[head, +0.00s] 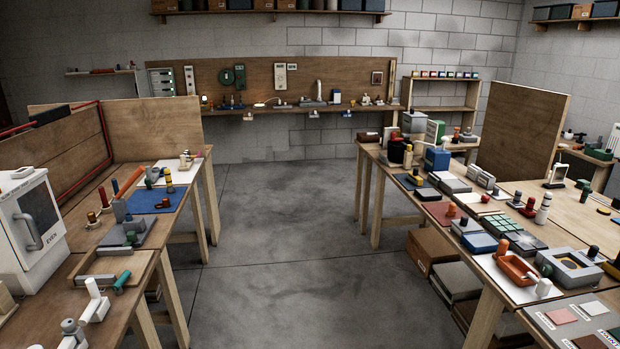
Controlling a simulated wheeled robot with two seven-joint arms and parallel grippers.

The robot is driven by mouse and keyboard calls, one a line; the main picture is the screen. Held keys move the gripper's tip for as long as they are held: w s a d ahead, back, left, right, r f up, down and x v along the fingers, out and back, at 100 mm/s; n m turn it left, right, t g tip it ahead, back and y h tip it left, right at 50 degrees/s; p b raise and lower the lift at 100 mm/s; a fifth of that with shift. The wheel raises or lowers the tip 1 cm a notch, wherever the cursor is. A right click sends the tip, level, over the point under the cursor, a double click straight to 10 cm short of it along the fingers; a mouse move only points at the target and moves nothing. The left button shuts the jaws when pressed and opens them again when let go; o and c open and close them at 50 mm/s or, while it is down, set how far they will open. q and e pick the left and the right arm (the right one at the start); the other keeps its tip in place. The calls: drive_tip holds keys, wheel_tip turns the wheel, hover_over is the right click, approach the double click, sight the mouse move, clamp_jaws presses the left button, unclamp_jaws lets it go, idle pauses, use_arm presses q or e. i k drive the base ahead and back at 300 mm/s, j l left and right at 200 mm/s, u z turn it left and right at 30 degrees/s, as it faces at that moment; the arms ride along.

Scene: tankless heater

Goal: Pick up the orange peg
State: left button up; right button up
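I cannot tell for certain which piece is the orange peg. On the right table, a small orange-red upright peg (502,247) stands at the back left corner of an orange tray (516,269). A brownish-orange piece (103,197) is close by. All are small in the head view. Neither of my grippers shows in this view.
The left table (150,262) and right table (380,156) are crowded with small parts. Clear concrete floor (285,240) runs between them. A white oven-like box (30,225) stands at the left. Boxes (430,247) sit under the right table. A workbench (290,108) lines the back wall.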

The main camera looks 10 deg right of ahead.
sight(451, 208)
drive_tip(key=i, duration=1.7)
drive_tip(key=i+j+z, duration=0.1)
drive_tip(key=i, duration=0.75)
drive_tip(key=i+j, duration=0.15)
drive_tip(key=i, duration=0.7)
drive_tip(key=i+l+z, duration=0.1)
drive_tip(key=i+z, duration=0.2)
drive_tip(key=i, duration=0.6)
drive_tip(key=i+z, duration=0.3)
drive_tip(key=i, duration=0.6)
drive_tip(key=i+z, duration=0.2)
drive_tip(key=z, duration=0.25)
drive_tip(key=i+j+z, duration=0.15)
drive_tip(key=z, duration=0.3)
drive_tip(key=i+j+z, duration=0.2)
drive_tip(key=z, duration=0.25)
